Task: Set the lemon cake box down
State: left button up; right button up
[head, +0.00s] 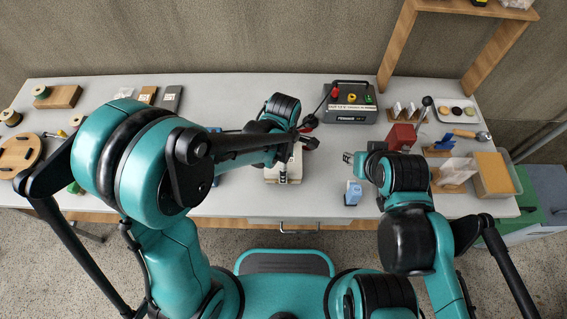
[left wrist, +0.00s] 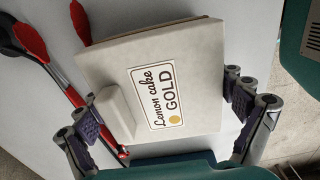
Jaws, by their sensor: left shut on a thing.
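The lemon cake box (left wrist: 205,88) is a pale, flat box with a raised tab and a "Lemon cake GOLD" label. My left gripper (left wrist: 168,118) is shut on it, with its purple-padded fingers at two opposite sides. In the head view the box (head: 271,174) is in front of the table's middle, partly hidden by my left arm. A thin brown edge shows along its far side. I cannot tell whether its underside touches the table. My right gripper (head: 349,158) is above the table to the right of the box, apart from it; its jaws are too small to read.
A small blue-and-white item (head: 353,193) stands below my right gripper. A dark device (head: 350,115) stands behind. A red box (head: 401,138) and wooden holders crowd the right. Bare table (head: 230,203) lies in front left.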

pick_arm(q)
jog(key=shift+f, duration=0.2)
jog(key=o, duration=0.7)
jog(key=shift+r, duration=0.15)
